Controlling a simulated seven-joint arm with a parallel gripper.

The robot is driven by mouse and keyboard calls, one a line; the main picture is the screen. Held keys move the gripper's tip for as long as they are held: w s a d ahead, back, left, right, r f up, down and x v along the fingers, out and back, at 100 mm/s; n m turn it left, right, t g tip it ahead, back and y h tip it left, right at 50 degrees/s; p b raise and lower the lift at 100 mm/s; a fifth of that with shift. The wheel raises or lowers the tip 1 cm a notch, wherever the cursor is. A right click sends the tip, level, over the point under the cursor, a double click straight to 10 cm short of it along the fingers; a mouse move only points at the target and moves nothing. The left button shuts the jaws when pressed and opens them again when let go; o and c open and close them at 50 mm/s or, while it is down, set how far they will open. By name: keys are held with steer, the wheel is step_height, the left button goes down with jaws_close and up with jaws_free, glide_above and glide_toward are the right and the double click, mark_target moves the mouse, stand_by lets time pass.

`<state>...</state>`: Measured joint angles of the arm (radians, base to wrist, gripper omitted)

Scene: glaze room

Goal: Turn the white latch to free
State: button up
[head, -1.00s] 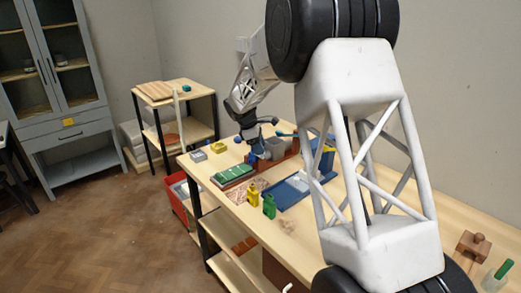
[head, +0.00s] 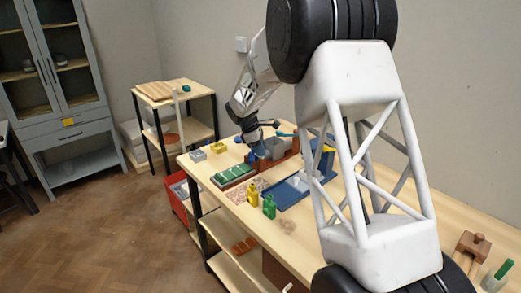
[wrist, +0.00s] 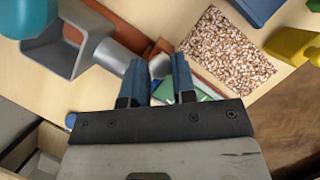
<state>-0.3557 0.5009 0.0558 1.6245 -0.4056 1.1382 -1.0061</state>
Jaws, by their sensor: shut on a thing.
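My gripper (wrist: 158,78) has two blue fingers closed around a small pale, rounded piece, which looks like the white latch (wrist: 160,66). Only its top end shows between the fingertips; the rest is hidden, so its turn angle cannot be told. A green panel (wrist: 187,92) lies just below and behind the fingers. In the head view my gripper (head: 257,158) is low over the bench, at the right end of the green panel (head: 233,172); the latch cannot be made out there.
A speckled mat (wrist: 228,50) and yellow piece (wrist: 291,44) lie right. Yellow (head: 253,194) and green (head: 269,207) pieces stand on the bench (head: 235,208) near a blue tray (head: 291,198).

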steer(key=shift+m, duration=0.4)
steer(key=m+g, duration=0.1)
steer(key=m, duration=0.2)
steer(key=shift+w, duration=0.15)
steer(key=m+g+y, duration=0.1)
steer(key=m+g, duration=0.1)
steer(key=m, duration=0.2)
steer(key=shift+w+m, duration=0.1)
steer(key=shift+m, duration=0.2)
steer(key=m+y, duration=0.1)
steer(key=m, duration=0.2)
steer(key=shift+d+m+g, duration=0.15)
steer(key=shift+m+g, duration=0.15)
steer(key=shift+g, duration=0.1)
steer(key=m+y, duration=0.1)
steer(key=m, duration=0.3)
steer(key=shift+g+y, duration=0.3)
steer(key=shift+y, duration=0.1)
steer(key=shift+d+m, duration=0.1)
steer(key=shift+m, duration=0.2)
steer(key=o, duration=0.9)
